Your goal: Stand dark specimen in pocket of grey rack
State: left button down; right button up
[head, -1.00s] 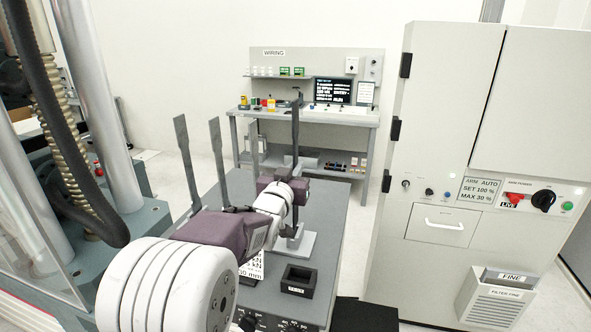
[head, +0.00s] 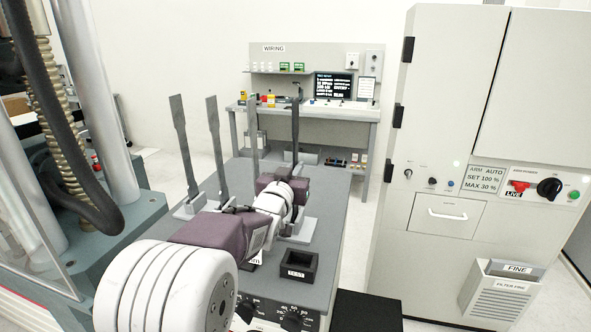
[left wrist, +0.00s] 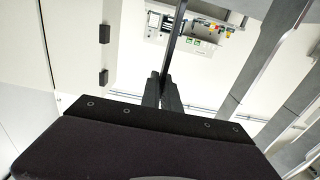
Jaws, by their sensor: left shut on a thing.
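My left gripper (head: 290,186) is shut on the dark specimen (head: 296,125), a tall thin strip that stands upright above the jaws. The left wrist view also shows the dark specimen (left wrist: 175,42) between the fingertips (left wrist: 163,90). The grey rack (head: 303,230) is on the cart top, partly behind my gripper and arm. Several lighter grey specimens (head: 184,150) stand upright to the left of the held one; they also show large at the right of the left wrist view (left wrist: 262,58). The held specimen's lower end and its pocket are hidden, so I cannot tell whether it is seated.
A small black tray labelled TEST (head: 299,267) sits on the cart top (head: 335,195) near its front. A tall cabinet (head: 440,120) stands at the right, a machine with columns at the left. A wiring bench (head: 345,112) stands behind.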

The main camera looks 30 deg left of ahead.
pick_arm(q)
jog(key=c, duration=1.5)
grip_release()
jog(key=shift+r, duration=0.15)
jog(key=shift+f, duration=0.2)
jog(key=v, duration=0.9)
jog(key=shift+s+r, duration=0.1)
